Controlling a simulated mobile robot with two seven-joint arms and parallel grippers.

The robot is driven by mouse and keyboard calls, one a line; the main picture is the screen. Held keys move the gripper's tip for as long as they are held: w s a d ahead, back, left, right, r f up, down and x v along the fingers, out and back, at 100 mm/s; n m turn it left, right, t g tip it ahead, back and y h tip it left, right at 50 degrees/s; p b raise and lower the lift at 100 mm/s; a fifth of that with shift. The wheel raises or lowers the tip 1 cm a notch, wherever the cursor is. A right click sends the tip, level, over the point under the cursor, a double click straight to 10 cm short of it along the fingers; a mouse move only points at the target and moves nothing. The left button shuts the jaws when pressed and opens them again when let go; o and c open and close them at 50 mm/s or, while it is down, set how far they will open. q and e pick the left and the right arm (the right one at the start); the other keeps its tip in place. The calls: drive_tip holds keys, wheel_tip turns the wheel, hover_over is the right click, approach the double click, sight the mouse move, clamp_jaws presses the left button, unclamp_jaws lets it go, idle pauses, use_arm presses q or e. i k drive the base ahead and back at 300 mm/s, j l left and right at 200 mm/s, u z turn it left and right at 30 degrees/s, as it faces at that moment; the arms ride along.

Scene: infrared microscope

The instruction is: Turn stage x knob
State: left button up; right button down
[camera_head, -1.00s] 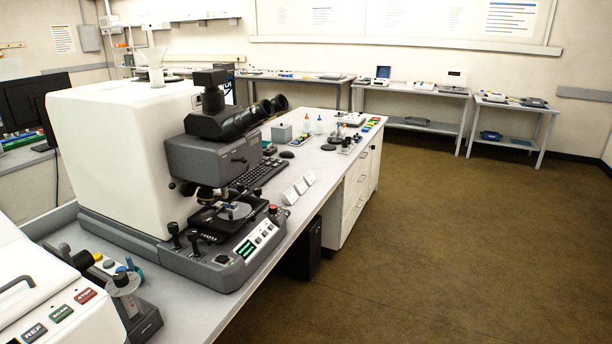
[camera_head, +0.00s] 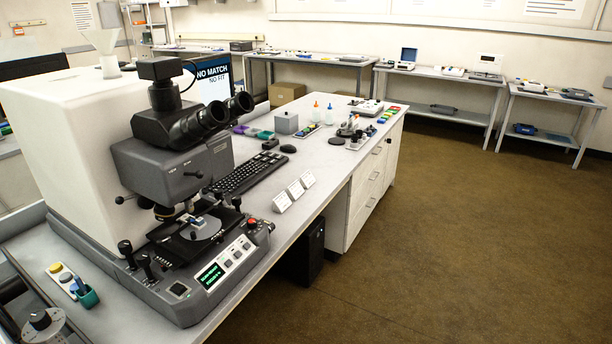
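The infrared microscope has a large white housing (camera_head: 60,135) and a grey head with black eyepieces (camera_head: 222,113). Upright black knobs stand on the grey base left of the stage, one knob (camera_head: 126,252) beside another knob (camera_head: 146,264). More black knobs, including one knob (camera_head: 236,203), stand at the stage's far right. I cannot tell which is the stage x knob. Neither of my grippers is in view.
A control panel with a green display (camera_head: 211,276) and a red button is on the base front. Open brown floor (camera_head: 440,240) lies right of the bench.

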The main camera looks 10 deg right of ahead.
sight(236, 201)
drive_tip(key=i+l+u, duration=0.1)
drive_tip(key=l, duration=0.25)
drive_tip(key=i+l, duration=0.3)
drive_tip(key=i+l+u, duration=0.15)
drive_tip(key=l, duration=0.2)
drive_tip(key=i+l+u, duration=0.1)
drive_tip(key=l, duration=0.3)
drive_tip(key=i+l, duration=0.3)
drive_tip(key=l+u, duration=0.05)
